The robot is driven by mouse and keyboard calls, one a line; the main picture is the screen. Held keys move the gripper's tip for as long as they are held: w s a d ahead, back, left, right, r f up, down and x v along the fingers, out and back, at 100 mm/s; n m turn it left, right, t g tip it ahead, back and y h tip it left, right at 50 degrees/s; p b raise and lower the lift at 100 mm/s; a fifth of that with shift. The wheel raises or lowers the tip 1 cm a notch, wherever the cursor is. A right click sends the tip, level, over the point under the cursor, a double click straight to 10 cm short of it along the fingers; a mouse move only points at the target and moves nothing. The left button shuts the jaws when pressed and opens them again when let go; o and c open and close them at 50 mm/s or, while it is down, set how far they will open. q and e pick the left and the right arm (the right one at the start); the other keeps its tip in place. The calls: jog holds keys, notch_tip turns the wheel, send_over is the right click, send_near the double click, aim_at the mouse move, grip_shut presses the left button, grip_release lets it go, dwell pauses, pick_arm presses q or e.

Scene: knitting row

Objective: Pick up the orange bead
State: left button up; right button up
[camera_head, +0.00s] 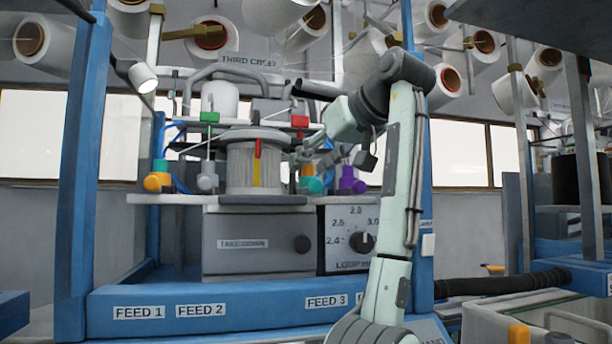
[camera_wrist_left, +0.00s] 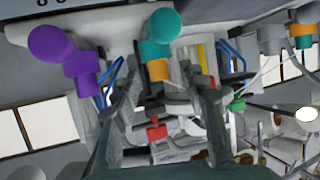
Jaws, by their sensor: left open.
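The orange bead (camera_head: 155,182) sits at the left end of the machine's front ledge, below a teal fitting. The gripper is well to the right of the orange bead in the head view. My right gripper is out of view.
A grey bead (camera_head: 207,182) and the grey knitting cylinder (camera_head: 245,165) stand between the orange bead and my gripper. Thin rods and blue tubes rise around the ledge. Blue posts (camera_head: 82,160) flank the machine. Yarn cones hang above.

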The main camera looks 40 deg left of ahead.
pick_arm(q)
jog(key=shift+w+a+f, duration=0.1)
jog(key=shift+w+a, duration=0.05)
jog(key=shift+a, duration=0.2)
jog(key=x, duration=0.4)
jog(key=shift+a+f, duration=0.1)
jog(key=shift+a, duration=0.1)
jog(key=shift+w, duration=0.1)
jog(key=c, duration=0.9)
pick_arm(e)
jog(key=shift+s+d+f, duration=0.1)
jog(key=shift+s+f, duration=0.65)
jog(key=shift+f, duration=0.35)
pick_arm(q)
jog(key=shift+c, duration=0.2)
